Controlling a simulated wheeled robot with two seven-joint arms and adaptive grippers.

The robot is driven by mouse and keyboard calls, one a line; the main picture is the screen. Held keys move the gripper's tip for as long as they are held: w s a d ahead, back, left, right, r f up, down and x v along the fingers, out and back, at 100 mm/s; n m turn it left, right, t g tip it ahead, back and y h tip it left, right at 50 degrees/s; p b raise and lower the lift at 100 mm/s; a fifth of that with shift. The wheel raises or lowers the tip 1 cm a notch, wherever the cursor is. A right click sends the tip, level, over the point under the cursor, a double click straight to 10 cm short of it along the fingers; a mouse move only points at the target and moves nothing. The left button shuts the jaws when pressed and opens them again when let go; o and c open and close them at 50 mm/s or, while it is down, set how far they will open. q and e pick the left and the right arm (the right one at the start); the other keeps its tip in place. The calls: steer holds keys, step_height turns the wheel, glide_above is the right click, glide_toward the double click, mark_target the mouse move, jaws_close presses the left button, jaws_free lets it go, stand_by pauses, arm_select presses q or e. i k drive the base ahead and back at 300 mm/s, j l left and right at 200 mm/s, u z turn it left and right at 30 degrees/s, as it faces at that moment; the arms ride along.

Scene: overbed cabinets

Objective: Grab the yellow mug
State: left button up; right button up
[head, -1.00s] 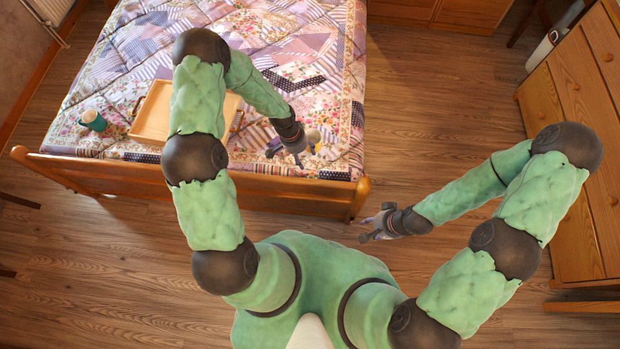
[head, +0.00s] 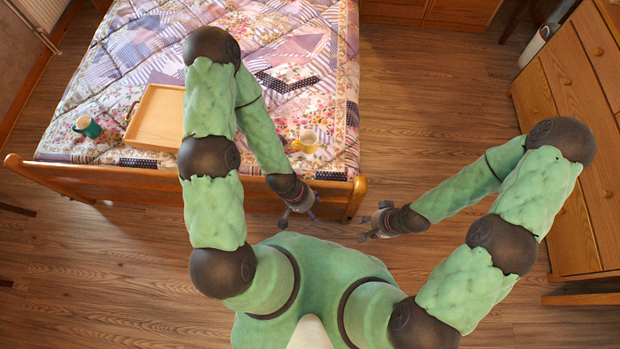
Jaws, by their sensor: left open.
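The yellow mug (head: 306,141) stands on the quilt near the foot end of the bed, to the right of my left forearm. It is in plain view, with its opening facing up. My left gripper (head: 298,217) is open and empty, in front of the bed's footboard and nearer to my body than the mug, apart from it. My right gripper (head: 366,229) is to the right, over the floor, away from the bed and the mug. Its fingers are too small to tell whether it is open or shut.
A wooden tray (head: 158,117) lies on the quilt (head: 300,30), partly behind my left arm. A teal mug (head: 88,127) stands left of it. The wooden footboard (head: 120,180) runs along the near bed edge. A dresser (head: 570,110) stands right; floor between is clear.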

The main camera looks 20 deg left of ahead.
mark_target(308, 141)
steer(key=j+u, duration=0.45)
steer(key=j, duration=0.2)
steer(key=j+u, duration=0.45)
steer(key=j, duration=0.15)
